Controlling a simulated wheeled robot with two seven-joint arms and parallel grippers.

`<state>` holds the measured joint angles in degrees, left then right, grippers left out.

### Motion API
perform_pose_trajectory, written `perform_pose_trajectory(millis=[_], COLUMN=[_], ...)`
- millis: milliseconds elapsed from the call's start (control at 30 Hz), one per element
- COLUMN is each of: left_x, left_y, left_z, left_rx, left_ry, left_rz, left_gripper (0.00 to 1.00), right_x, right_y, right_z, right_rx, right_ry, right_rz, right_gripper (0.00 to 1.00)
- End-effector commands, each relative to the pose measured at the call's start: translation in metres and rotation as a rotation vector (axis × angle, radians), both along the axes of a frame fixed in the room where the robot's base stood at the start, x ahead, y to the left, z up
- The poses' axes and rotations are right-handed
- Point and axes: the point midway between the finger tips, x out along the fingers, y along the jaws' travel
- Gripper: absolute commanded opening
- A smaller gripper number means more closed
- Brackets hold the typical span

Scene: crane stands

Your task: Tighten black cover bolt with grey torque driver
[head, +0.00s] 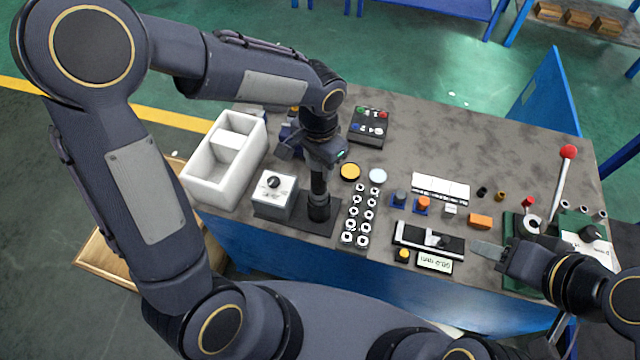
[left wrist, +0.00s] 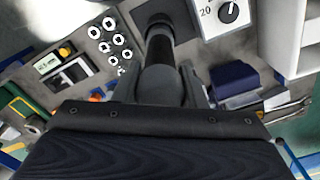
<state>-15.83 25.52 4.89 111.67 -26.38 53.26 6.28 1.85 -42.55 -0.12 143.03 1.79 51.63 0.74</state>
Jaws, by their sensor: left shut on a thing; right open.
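My left gripper (head: 319,168) is shut on the grey torque driver, which points down; the driver also shows between the fingers in the left wrist view (left wrist: 160,82). The driver's lower end is at a black upright cylinder (head: 319,208) on a dark plate; I cannot tell whether it sits inside it. A small dark-capped part on a blue base (head: 400,196) stands mid-table and may be the black cover; its bolt is too small to make out. My right gripper (head: 492,250) is open and empty at the table's front right.
A white box with a dial (head: 274,188) stands left of the driver, with a white two-part bin (head: 228,165) beyond. A block with several white rings (head: 358,218) is close on the right. An orange-capped part (head: 423,203) and a red-knobbed lever (head: 567,153) stand further right.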

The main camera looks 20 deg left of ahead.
Motion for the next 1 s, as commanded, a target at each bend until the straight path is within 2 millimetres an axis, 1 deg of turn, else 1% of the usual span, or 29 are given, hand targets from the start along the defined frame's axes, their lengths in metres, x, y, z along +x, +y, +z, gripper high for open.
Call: perform_pose_trajectory(millis=[33,67,267,1000], left_x=[0.0,0.0,0.001,0.001], left_y=[0.0,0.0,0.0,0.0], left_z=[0.0,0.0,0.004,0.036], left_rx=[0.0,0.0,-0.001,-0.001], left_ry=[0.0,0.0,-0.004,-0.004], left_rz=[0.0,0.0,0.0,0.0], left_gripper=[0.02,0.0,0.0,0.0], right_x=[0.0,0.0,0.0,0.0], right_y=[0.0,0.0,0.0,0.0], right_z=[0.0,0.0,0.002,0.027], right_rx=[0.0,0.0,0.0,0.0], right_ry=[0.0,0.0,0.0,0.0], right_rz=[0.0,0.0,0.0,0.0], right_gripper=[0.45,0.45,0.45,0.45])
